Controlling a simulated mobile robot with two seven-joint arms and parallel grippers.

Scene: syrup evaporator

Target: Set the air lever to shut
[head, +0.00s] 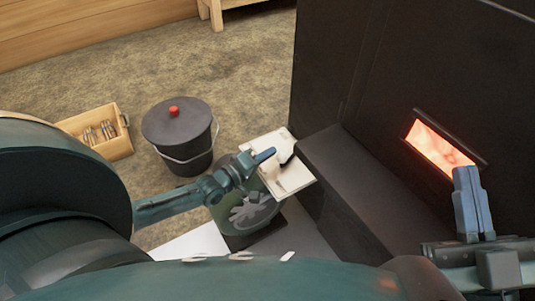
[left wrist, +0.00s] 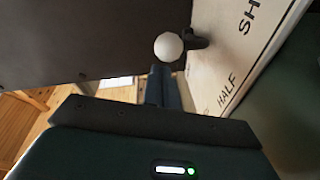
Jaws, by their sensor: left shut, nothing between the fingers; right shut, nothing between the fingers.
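The air lever shows in the left wrist view as a white ball knob (left wrist: 168,46) on a short dark arm (left wrist: 197,41). It stands out from a white plate (left wrist: 205,75) lettered "HALF" and "SH", the latter word cut off by the frame. Which mark the lever points at I cannot tell. My left gripper (left wrist: 160,72) is shut and empty, its fingertips close to the knob; contact is unclear. In the head view, my left gripper (head: 267,155) is beside the white plate (head: 292,180). My right gripper (head: 467,175) is shut and empty before the dark evaporator body (head: 340,70).
A glowing opening (head: 438,146) is in the evaporator front, just behind my right gripper. A dark ledge (head: 365,180) juts out below it. A lidded black bucket (head: 182,138) and a wooden box (head: 112,150) stand on the floor to the left.

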